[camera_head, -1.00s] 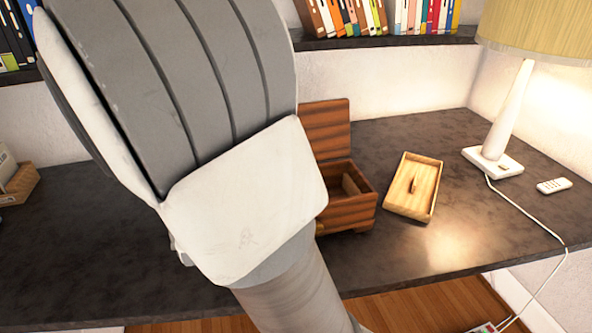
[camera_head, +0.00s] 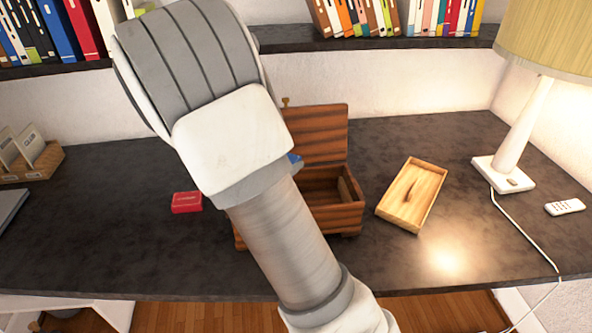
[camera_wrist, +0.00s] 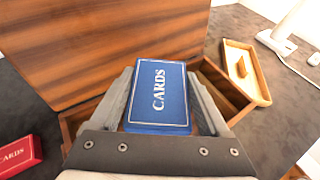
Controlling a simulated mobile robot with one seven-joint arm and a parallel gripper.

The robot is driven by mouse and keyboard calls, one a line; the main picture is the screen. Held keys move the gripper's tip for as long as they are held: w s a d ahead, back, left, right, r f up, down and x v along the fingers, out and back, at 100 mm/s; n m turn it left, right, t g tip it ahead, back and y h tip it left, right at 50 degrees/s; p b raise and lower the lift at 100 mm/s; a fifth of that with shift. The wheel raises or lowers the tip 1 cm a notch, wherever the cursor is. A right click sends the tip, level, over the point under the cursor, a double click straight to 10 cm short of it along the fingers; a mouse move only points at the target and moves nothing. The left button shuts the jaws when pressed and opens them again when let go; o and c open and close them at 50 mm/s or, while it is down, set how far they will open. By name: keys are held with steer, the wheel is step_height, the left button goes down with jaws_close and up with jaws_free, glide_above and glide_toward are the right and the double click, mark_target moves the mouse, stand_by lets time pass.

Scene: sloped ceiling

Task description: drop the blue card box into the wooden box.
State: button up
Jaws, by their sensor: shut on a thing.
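The blue card box (camera_wrist: 158,95) is held between the two fingers of my gripper (camera_wrist: 160,92) in the wrist view. In the head view only a small blue part of it (camera_head: 296,159) shows past my arm, and my gripper is hidden there. The wooden box (camera_head: 338,212) stands open on the dark desk, its lid raised at the back. In the wrist view its lid (camera_wrist: 110,40) rises beyond the gripper. The blue card box is above the wooden box's opening, and its exact height is hard to tell.
A red card box (camera_head: 187,202) lies left of the wooden box. A light wooden tray (camera_head: 398,222) lies to the right, near a lamp (camera_head: 505,172) and a remote (camera_head: 565,207). A card holder (camera_head: 40,172) stands at the far left. Bookshelves run along the back wall.

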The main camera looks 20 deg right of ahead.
steer(key=s+d+f+m+g+h+b, duration=0.2)
steer(key=d+f+m+g, duration=0.1)
steer(key=f, duration=0.3)
steer(key=shift+d+f+m+g, duration=0.3)
steer(key=shift+d+f, duration=0.1)
steer(key=shift+d, duration=0.1)
steer(key=o, duration=1.4)
steer(key=p+v, duration=0.1)
steer(key=v, duration=1.6)
steer(key=shift+s+a, duration=0.15)
steer(key=shift+a, duration=0.1)
